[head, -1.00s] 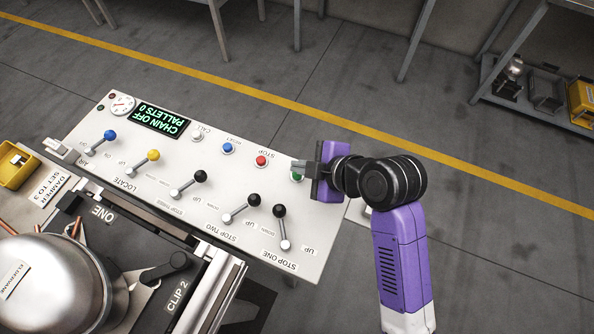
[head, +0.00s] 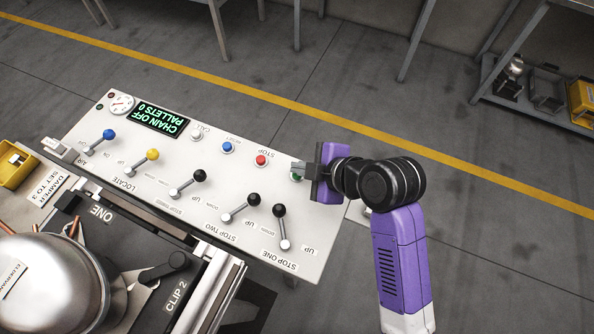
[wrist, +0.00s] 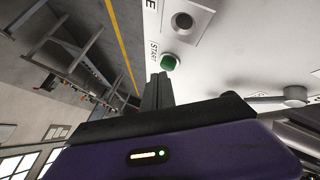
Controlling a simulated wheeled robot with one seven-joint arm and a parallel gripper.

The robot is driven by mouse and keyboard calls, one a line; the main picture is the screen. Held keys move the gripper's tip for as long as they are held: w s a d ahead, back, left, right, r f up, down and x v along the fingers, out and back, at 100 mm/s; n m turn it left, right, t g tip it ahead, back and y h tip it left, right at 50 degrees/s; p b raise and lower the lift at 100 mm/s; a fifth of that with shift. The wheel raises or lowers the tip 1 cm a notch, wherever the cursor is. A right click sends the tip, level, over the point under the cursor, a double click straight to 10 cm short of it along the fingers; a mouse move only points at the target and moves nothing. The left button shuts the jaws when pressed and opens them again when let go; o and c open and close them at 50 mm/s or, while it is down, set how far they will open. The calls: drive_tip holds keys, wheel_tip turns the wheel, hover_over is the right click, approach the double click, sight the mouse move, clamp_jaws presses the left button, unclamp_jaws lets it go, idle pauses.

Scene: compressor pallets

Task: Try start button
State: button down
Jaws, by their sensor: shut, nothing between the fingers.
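The green start button (wrist: 169,62) sits on the white control panel (wrist: 225,60), with a START label beside it in the wrist view. In the head view only part of the green button (head: 296,178) shows, partly hidden by my gripper. My gripper (head: 299,167) is shut and empty, its fingertips right at the button. In the wrist view the closed fingers (wrist: 158,88) end just below the button. I cannot tell whether they touch it. The display (head: 160,119) reads CHAIN OFF and PALLETS 0.
The red stop button (head: 261,160) and blue reset button (head: 227,147) lie to the left along the panel. Several levers stand up from it, the nearest a black-knobbed one (head: 280,211). A silver compressor (head: 50,290) is at lower left. Open floor lies right of the panel.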

drive_tip(key=shift+f+b, duration=0.4)
drive_tip(key=shift+f, duration=0.15)
idle(0.7)
idle(0.3)
drive_tip(key=shift+r+p, duration=0.9)
drive_tip(key=shift+r, duration=0.05)
wheel_tip(320, 180, up, 5)
drive_tip(key=p, duration=0.4)
drive_tip(key=shift+r, duration=0.1)
idle(0.7)
